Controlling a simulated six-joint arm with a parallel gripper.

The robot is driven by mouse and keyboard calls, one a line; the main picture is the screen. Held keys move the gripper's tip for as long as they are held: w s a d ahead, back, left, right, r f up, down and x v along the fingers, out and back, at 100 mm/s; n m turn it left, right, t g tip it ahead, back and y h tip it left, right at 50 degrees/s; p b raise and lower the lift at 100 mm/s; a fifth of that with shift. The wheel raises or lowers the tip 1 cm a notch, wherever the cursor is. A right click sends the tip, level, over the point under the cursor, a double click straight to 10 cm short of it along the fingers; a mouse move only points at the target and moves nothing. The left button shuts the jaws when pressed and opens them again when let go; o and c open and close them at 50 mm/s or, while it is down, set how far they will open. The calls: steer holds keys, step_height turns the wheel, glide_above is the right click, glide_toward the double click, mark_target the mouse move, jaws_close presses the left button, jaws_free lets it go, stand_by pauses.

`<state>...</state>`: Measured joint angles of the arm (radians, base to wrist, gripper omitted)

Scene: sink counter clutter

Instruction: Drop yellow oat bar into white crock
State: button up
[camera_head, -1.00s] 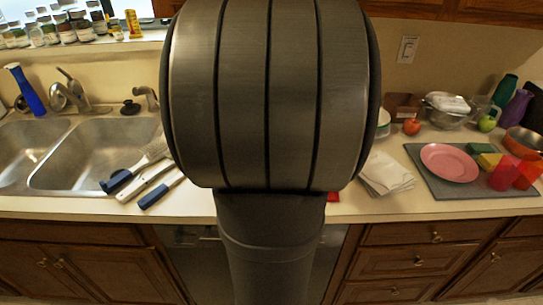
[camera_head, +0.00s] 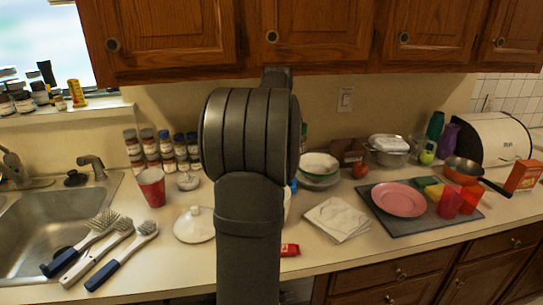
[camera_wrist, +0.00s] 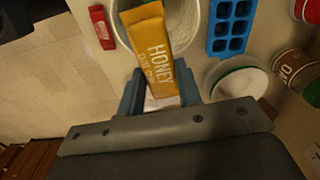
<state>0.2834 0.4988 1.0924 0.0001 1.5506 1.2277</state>
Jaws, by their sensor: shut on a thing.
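The yellow oat bar (camera_wrist: 152,45), lettered "HONEY", is in the wrist view, clamped between the two fingers of my gripper (camera_wrist: 158,92). Its far end overlaps the opening of the white crock (camera_wrist: 203,22), a round pale container just beyond the fingertips. How high the bar is above the crock, I cannot tell. In the head view my arm hides the gripper, the bar and most of the crock; a pale sliver at the arm's right edge may be the crock. A white knobbed lid (camera_head: 195,226) lies on the counter left of my arm.
A red packet (camera_wrist: 101,27) and a blue ice tray (camera_wrist: 233,28) flank the crock. In the head view, brushes (camera_head: 100,245) lie by the sink and a pink plate (camera_head: 398,199) on a dark mat. Cabinets (camera_head: 270,35) hang above.

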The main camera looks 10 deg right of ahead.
steer(key=shift+f, duration=2.4)
steer(key=o, duration=1)
steer(key=shift+o, duration=0.2)
step_height(320, 180, up, 17)
steer(key=shift+r, duration=0.2)
step_height(320, 180, down, 17)
steer(key=shift+r, duration=0.55)
